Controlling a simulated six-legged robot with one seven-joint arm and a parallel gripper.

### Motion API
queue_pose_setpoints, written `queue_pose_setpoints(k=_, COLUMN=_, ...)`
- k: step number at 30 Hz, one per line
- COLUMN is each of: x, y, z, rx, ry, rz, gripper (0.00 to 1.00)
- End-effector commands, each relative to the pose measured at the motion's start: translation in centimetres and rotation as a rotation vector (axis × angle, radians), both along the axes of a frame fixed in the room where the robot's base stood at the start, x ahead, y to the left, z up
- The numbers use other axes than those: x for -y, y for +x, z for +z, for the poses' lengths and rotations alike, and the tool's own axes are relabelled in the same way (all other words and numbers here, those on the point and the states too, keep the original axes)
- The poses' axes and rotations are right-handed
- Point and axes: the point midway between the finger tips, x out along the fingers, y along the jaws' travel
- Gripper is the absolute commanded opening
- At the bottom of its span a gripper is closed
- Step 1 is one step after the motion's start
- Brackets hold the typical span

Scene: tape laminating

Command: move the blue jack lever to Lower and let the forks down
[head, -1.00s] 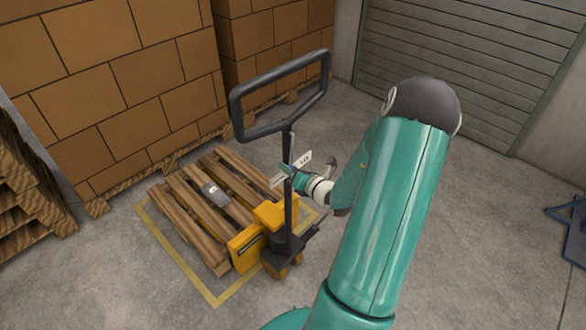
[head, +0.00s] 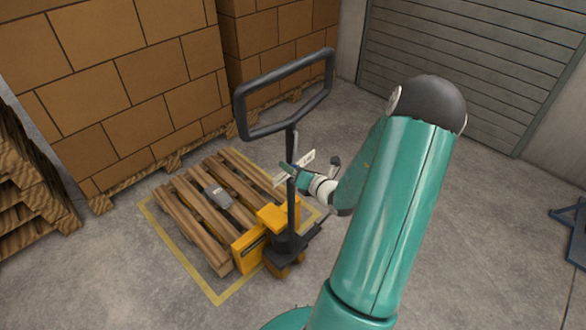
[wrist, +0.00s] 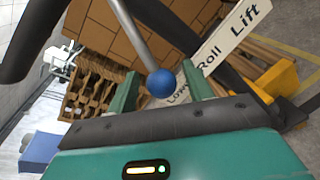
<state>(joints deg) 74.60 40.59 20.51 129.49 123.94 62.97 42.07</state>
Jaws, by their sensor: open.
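The blue ball knob (wrist: 161,82) of the jack lever sits between the two green fingers of my gripper (wrist: 160,76) in the wrist view. The fingers stand open on either side of it. The grey lever rod (wrist: 138,38) runs up from the knob. Behind it is a white label (wrist: 213,60) reading Lower, Roll and Lift; the knob partly covers the Lower end. In the head view my gripper (head: 297,172) is at the column of the pallet jack (head: 291,205), below its black loop handle (head: 240,105). The forks are hidden under the wooden pallet (head: 190,205).
A grey object (head: 217,195) lies on the pallet, inside a yellow floor outline (head: 180,254). Stacked brown boxes (head: 120,85) stand behind, and more pallets (head: 30,195) at the left. A shutter door (head: 480,65) closes the back right. The floor at right is mostly clear.

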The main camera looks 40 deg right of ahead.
Motion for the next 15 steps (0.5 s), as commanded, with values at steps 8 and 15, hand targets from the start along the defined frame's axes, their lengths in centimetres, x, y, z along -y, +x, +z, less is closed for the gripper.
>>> queue_pose_setpoints(k=8, x=-0.3, y=-4.3, z=0.7, rx=-0.002, ry=-0.001, rz=-0.003, gripper=0.51)
queue_pose_setpoints(k=15, x=-0.7, y=-9.6, z=1.6, rx=-0.001, ry=-0.001, rz=-0.004, gripper=0.51)
